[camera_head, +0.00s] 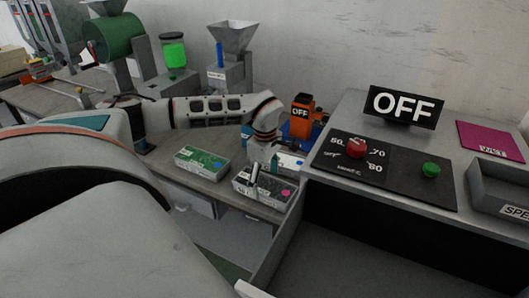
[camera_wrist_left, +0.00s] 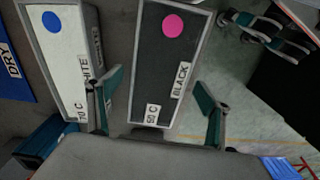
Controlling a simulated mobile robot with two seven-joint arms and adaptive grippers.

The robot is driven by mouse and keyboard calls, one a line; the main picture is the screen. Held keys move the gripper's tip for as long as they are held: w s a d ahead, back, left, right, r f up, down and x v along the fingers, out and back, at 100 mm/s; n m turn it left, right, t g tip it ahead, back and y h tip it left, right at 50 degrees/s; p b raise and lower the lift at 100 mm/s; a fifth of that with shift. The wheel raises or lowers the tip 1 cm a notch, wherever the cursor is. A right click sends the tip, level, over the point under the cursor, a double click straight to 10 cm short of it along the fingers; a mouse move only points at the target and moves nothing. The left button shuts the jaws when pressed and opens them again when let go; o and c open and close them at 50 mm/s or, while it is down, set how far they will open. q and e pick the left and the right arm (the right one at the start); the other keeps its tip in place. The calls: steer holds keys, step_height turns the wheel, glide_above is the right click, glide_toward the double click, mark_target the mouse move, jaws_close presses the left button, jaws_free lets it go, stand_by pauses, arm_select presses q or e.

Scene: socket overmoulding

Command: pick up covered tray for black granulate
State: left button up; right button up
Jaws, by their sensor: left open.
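The black granulate tray (camera_head: 262,188) lies on the grey table, in the middle of the head view. In the left wrist view the same tray (camera_wrist_left: 165,60) is a long box with a pale rim, a dark top, a pink dot and labels "BLACK" and "50 C". My left gripper (camera_head: 258,172) is over this tray. It is open, and in the left wrist view its fingers (camera_wrist_left: 152,90) stand apart, one towards each long side of the tray. I cannot tell whether they touch it. My right gripper does not show.
A white granulate tray (camera_wrist_left: 65,60) lies close on the left in the wrist view. A green-topped tray (camera_head: 203,162) is left of the black tray in the head view. A machine with an "OFF" sign (camera_head: 403,106) and red and green buttons stands at the right. An orange device (camera_head: 302,112) stands behind.

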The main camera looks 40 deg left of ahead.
arm_select(q)
steer(key=shift+f, duration=1.25)
steer(key=c, duration=1.6)
steer(key=shift+w+r, duration=0.1)
steer(key=shift+r, duration=0.05)
